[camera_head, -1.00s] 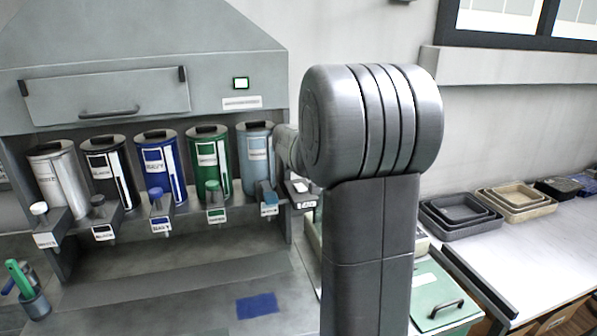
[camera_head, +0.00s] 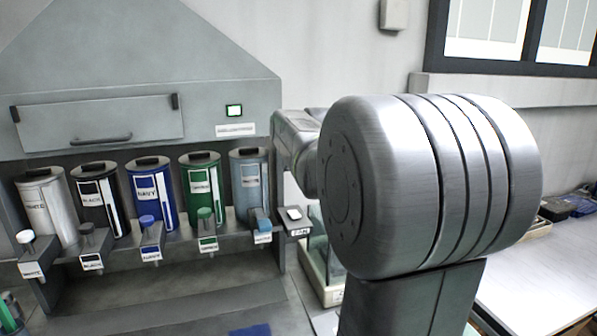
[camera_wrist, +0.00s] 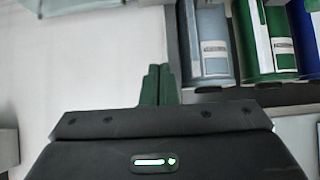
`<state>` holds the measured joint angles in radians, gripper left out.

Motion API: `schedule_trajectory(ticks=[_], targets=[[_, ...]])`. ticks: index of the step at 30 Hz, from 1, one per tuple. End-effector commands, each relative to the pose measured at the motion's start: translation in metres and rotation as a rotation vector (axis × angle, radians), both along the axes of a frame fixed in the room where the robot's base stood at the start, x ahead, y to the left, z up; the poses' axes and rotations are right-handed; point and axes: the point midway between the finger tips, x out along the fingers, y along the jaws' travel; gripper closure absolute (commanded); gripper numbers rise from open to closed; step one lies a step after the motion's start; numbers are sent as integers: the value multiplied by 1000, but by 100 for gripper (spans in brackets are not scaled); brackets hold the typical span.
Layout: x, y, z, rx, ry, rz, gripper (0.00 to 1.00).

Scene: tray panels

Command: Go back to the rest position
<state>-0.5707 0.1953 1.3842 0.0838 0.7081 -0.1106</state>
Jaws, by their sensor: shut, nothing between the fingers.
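My gripper (camera_wrist: 158,84) shows in the wrist view, with its two green fingers together and nothing between them. It points toward a pale wall, to the left of the light blue canister (camera_wrist: 208,40) and the green canister (camera_wrist: 262,40). In the head view my arm's large grey joint fills the right middle and hides what is behind it. The fingers do not show in the head view.
A grey hooded dispenser (camera_head: 100,105) holds white (camera_head: 46,210), black (camera_head: 98,205), navy (camera_head: 150,198), green and light blue canisters. A white counter (camera_head: 535,275) with dark trays (camera_head: 570,205) is at the right. A blue patch (camera_head: 250,330) lies below the dispenser.

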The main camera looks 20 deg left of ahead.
Motion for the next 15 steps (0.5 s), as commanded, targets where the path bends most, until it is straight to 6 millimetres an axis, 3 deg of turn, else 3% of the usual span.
schedule_trajectory(ticks=[7,15], targets=[[5,4,-8,-1,2,0,100],[27,20,-45,-2,4,1,100]])
